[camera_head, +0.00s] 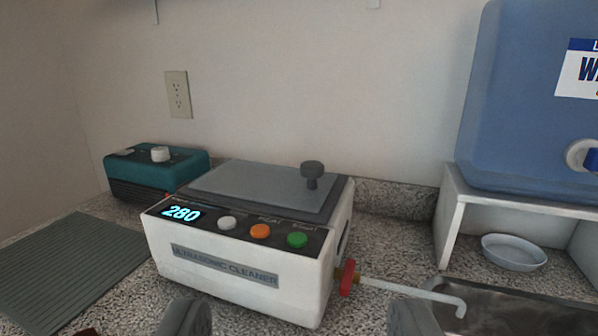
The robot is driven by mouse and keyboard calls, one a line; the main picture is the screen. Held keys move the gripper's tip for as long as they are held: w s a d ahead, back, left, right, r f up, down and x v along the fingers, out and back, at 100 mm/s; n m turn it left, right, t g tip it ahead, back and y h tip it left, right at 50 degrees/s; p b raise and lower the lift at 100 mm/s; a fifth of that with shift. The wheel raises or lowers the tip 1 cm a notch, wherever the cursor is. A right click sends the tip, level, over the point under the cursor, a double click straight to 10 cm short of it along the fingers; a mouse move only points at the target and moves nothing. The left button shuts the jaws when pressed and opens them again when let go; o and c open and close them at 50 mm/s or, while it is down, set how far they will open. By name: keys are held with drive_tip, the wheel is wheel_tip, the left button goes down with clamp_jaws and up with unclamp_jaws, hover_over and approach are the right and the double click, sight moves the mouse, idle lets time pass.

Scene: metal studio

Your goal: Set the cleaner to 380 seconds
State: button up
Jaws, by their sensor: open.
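The ultrasonic cleaner (230,264) is a white box on the granite counter, with a grey lid (262,187) closed on top and a dark knob (312,172) on the lid. Its lit display (181,214) reads 280. Beside the display are a white button (227,223), an orange button (260,231) and a green button (297,240); their small labels are hard to read. My gripper (298,318) is open at the bottom edge, its two grey fingers apart and empty. It is in front of the cleaner, and I see no contact with the buttons.
A red valve (347,277) with a pale spout (420,290) juts from the cleaner's right side towards a metal sink (520,310). A teal device (155,170) stands behind left, a ribbed mat (60,265) lies left. A blue water tank (525,110) sits on a white stand (448,215) over a dish (513,253).

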clamp_jaws()
idle(1.3)
